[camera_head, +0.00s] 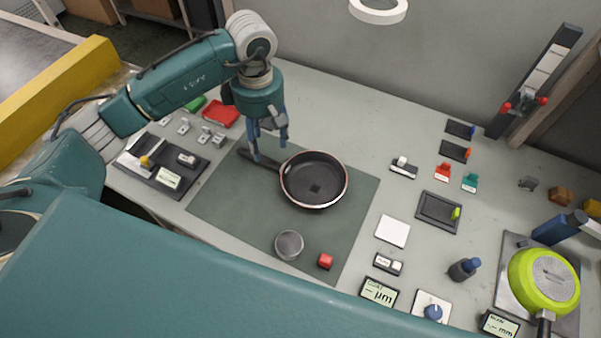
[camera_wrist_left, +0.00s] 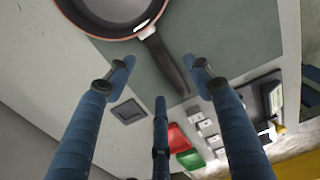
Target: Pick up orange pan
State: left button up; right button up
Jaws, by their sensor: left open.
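The orange pan (camera_head: 313,182), dark inside with a thin orange rim, lies flat on the grey-green mat (camera_head: 225,200). Its dark handle points left, toward my left gripper (camera_head: 268,147). The left gripper points down at the handle, with its fingers apart and nothing held. In the left wrist view, part of the pan (camera_wrist_left: 112,12) shows at the top and its handle (camera_wrist_left: 170,65) runs between the open fingers (camera_wrist_left: 162,75). I cannot tell whether any finger touches the handle. My right gripper is not in view.
A green pan (camera_head: 545,280) is at the far right. Small parts and a red box (camera_head: 222,113) lie left of the gripper. A yellow rail (camera_head: 60,85) edges the conveyor.

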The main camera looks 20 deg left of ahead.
aim_at(269, 159)
pick_arm(q)
jog(key=shift+f, duration=0.9)
notch_tip(269, 159, down, 5)
jog(key=p, duration=0.2)
jog(key=shift+d+p, duration=0.1)
jog(key=shift+p, duration=0.25)
jog(key=shift+f, duration=0.25)
jog(key=shift+w+r, duration=0.1)
grip_shut()
